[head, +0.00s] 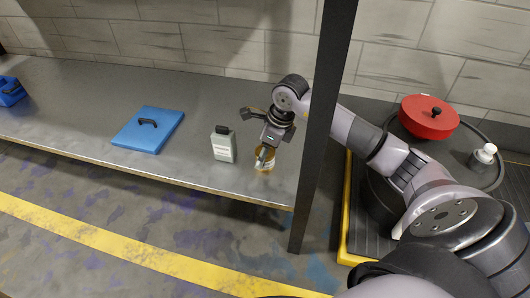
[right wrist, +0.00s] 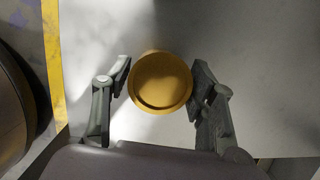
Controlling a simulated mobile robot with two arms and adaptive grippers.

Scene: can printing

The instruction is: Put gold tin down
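The gold tin (head: 265,164) stands on the grey worktop near its front edge, just left of the dark post. My right gripper (head: 262,146) reaches down to it from above and partly hides it. In the right wrist view, the tin's round gold top (right wrist: 160,84) sits between the two fingers of my right gripper (right wrist: 162,80). The fingers look open around it, with a narrow gap at the left finger; the right finger is very close or touching. My left gripper is not in view.
A grey-green bottle (head: 223,145) stands just left of the tin. A blue board (head: 148,130) with a black handle lies further left. The dark post (head: 322,130) rises close on the right. A red lidded pot (head: 429,117) and a white-capped bottle (head: 484,156) stand beyond it.

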